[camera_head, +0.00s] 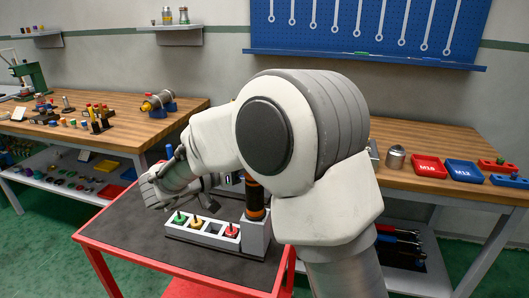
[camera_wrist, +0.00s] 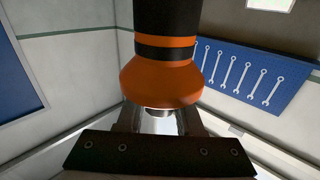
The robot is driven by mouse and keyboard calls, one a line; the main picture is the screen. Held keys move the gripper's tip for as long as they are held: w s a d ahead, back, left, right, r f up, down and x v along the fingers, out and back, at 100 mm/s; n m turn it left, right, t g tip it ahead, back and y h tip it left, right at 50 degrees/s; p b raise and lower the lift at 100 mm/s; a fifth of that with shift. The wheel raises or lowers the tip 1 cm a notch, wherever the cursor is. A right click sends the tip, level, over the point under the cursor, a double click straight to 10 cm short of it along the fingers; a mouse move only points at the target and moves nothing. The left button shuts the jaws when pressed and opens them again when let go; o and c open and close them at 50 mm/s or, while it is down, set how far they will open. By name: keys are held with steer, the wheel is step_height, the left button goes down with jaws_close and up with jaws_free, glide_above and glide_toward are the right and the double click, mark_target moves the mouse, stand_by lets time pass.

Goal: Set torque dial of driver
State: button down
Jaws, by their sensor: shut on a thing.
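The driver (camera_head: 255,203), black with orange bands, stands upright in a grey holder (camera_head: 256,238) on the red cart, partly hidden behind my arm. In the wrist view the driver (camera_wrist: 163,60) fills the upper middle, with a flared orange collar (camera_wrist: 160,83) and a short bright metal part below it. My gripper (camera_wrist: 160,122) is shut on the driver, with one finger on each side just under the collar. The exact contact is hidden by the collar. Dial markings cannot be read.
A grey rack (camera_head: 203,231) with green, yellow and red-topped bits stands beside the driver holder. The red cart's dark top (camera_head: 150,238) is clear at the front left. Wooden benches with parts stand behind, and red and blue trays (camera_head: 464,170) lie at right.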

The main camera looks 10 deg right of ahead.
steer(key=shift+r, duration=0.1)
steer(key=c, duration=0.6)
jaws_free()
steer(key=shift+o, duration=0.2)
steer(key=p+v, duration=0.2)
steer(key=v, duration=1.5)
steer(key=shift+a, duration=0.2)
